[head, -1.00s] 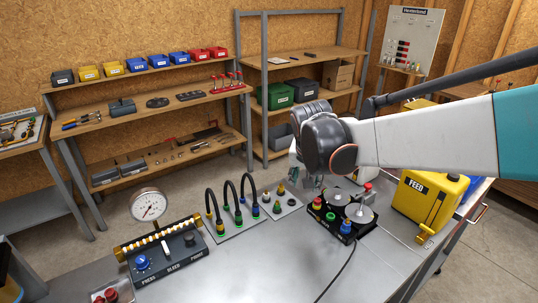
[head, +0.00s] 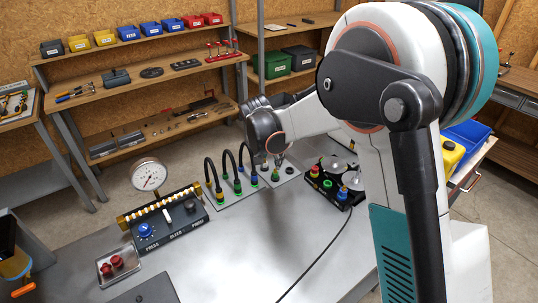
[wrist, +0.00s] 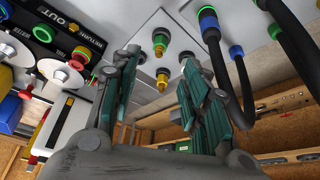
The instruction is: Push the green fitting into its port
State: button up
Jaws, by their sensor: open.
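A green fitting (head: 275,176) stands on a small light plate on the bench, just below my gripper (head: 272,162) in the head view. In the wrist view, a fitting with green and yellow rings (wrist: 160,40) shows beyond and between the fingers of my gripper (wrist: 160,65). A yellow, brass-coloured piece (wrist: 162,77) shows close by it. My gripper is open, with nothing between its fingers. I see no contact with the fitting. A green-ringed port (wrist: 43,33) is on the black block, and that block (head: 338,187) also shows right of the plate in the head view.
Black hoses (head: 243,160) with coloured couplings rise just left of my gripper. A gauge (head: 148,174) and a control box (head: 168,226) stand further left. The bench middle is clear.

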aim_at(275, 171)
jog(key=b+x, duration=0.2)
jog(key=x, duration=0.8)
jog(key=shift+f, duration=0.2)
jog(key=c, duration=1)
